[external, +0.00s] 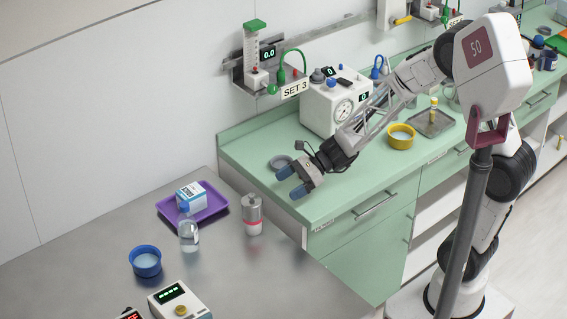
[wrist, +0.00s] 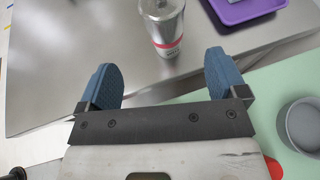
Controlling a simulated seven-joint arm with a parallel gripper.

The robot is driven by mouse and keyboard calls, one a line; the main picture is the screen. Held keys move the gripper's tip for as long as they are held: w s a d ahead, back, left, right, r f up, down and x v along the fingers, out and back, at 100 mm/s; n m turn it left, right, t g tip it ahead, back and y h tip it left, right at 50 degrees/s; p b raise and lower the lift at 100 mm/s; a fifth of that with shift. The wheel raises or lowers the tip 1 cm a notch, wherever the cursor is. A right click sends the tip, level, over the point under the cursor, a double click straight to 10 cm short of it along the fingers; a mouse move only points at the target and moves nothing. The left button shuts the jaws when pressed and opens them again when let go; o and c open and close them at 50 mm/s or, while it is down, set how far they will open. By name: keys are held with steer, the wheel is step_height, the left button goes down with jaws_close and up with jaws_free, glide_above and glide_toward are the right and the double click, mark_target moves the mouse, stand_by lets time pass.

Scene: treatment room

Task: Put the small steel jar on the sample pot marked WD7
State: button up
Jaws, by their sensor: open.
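A steel cylinder (external: 252,211) with a lid and a pink band low down stands upright on the grey metal table. It also shows at the top of the wrist view (wrist: 163,22), beyond my fingers. The small print under its band is too small to read. I cannot tell whether it is one piece or a jar on a pot. No WD7 mark is legible elsewhere. My gripper (external: 291,182) is open and empty, above the near left end of the green counter, up and right of the cylinder. Its two blue fingers are wide apart in the wrist view (wrist: 162,78).
A purple tray (external: 212,207) holds a white and blue box (external: 191,194). A clear bottle (external: 188,236), a blue pot (external: 146,262) and a white device (external: 180,301) stand nearby. A grey dish (wrist: 288,126) and a dial machine (external: 325,109) are on the counter. The table's right part is clear.

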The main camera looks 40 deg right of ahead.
steer(key=s+d+r+n+h, duration=0.6)
steer(key=s+d+r+n, duration=0.2)
steer(key=d, duration=0.5)
steer(key=s+d+r+n+h, duration=0.7)
steer(key=s+d+n, duration=0.5)
steer(key=s, duration=0.3)
steer(key=shift+s+d+r+g, duration=0.15)
steer(key=shift+d+r+g, duration=0.2)
steer(key=shift+r, duration=0.55)
